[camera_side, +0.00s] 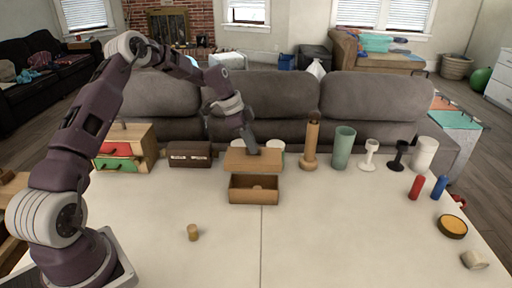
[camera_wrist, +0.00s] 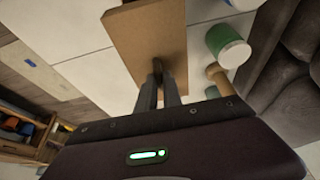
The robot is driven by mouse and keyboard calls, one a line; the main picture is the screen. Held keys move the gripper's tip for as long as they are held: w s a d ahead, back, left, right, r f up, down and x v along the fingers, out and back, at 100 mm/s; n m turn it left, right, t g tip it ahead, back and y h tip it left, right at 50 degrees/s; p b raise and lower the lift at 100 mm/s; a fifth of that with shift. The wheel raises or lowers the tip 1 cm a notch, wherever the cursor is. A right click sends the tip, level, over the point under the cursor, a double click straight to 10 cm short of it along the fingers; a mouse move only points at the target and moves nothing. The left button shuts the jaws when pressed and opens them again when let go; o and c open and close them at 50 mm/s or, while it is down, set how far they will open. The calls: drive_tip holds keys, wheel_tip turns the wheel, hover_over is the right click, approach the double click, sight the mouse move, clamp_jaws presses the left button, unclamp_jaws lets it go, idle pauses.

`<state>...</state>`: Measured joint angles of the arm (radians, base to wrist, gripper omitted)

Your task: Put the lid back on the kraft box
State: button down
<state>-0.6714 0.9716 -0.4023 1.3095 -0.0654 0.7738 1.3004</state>
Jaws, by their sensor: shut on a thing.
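The kraft box (camera_side: 254,197) stands open on the white table, near the middle of the side view. Its dark inside shows, with a small light-brown thing in it. The lid (camera_side: 240,162) is a flat brown board just behind and above the box in the side view, apart from its opening. My gripper (camera_side: 254,150) is shut on the lid near its right part. In the wrist view, the lid (camera_wrist: 150,35) extends out past the fingertips of my gripper (camera_wrist: 158,72). The exact grip point is partly hidden by the fingers.
Behind the lid are pale cups (camera_side: 276,147). A wooden mill (camera_side: 311,150), a green cup (camera_side: 343,148) and goblets (camera_side: 369,155) stand to the right. A dark case (camera_side: 189,155) and a drawer chest (camera_side: 138,142) stand left. A small cork-like piece (camera_side: 193,232) lies in front; the front table is mostly clear.

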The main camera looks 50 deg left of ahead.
sight(244, 155)
drive_tip(key=shift+f, duration=3.4)
drive_tip(key=shift+f, duration=1.85)
drive_tip(key=c, duration=1.4)
unclamp_jaws()
drive_tip(key=shift+c, duration=0.2)
drive_tip(key=v, duration=0.7)
drive_tip(key=shift+r, duration=0.1)
drive_tip(key=shift+d, duration=0.1)
